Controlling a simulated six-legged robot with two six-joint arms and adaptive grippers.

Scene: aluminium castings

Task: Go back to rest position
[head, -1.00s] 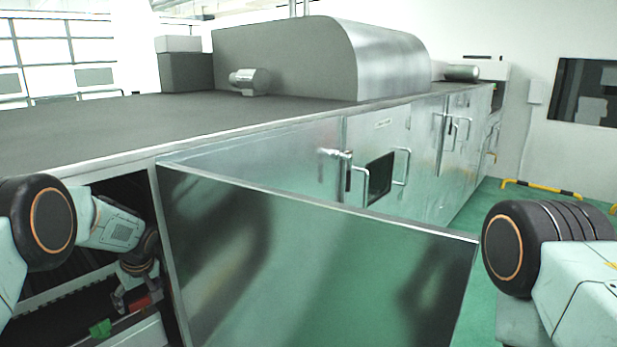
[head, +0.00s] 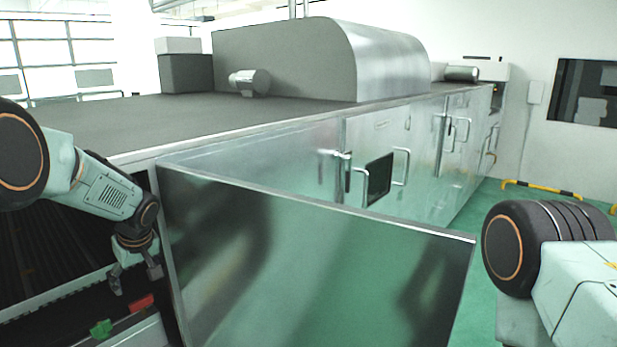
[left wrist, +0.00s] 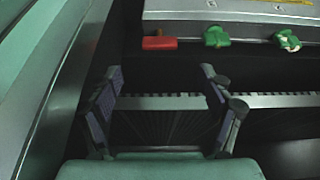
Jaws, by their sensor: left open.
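My left gripper (head: 134,280) hangs at the open cabinet bay at the lower left of the head view, to the left of the open metal door (head: 310,265). Its fingers are apart with nothing between them, as the left wrist view (left wrist: 165,95) also shows. A red piece (head: 141,302) and a green piece (head: 101,329) lie just below it. The left wrist view shows the red piece (left wrist: 160,43) and two green pieces (left wrist: 216,37) on or along a grey ledge (left wrist: 240,16), apart from the fingers. My right gripper is out of view.
The open door stands close to the right of my left arm. The long metal cabinet (head: 280,145) has a dark top (head: 150,120) with a rounded housing (head: 320,60). A yellow and black barrier (head: 542,189) stands at the right.

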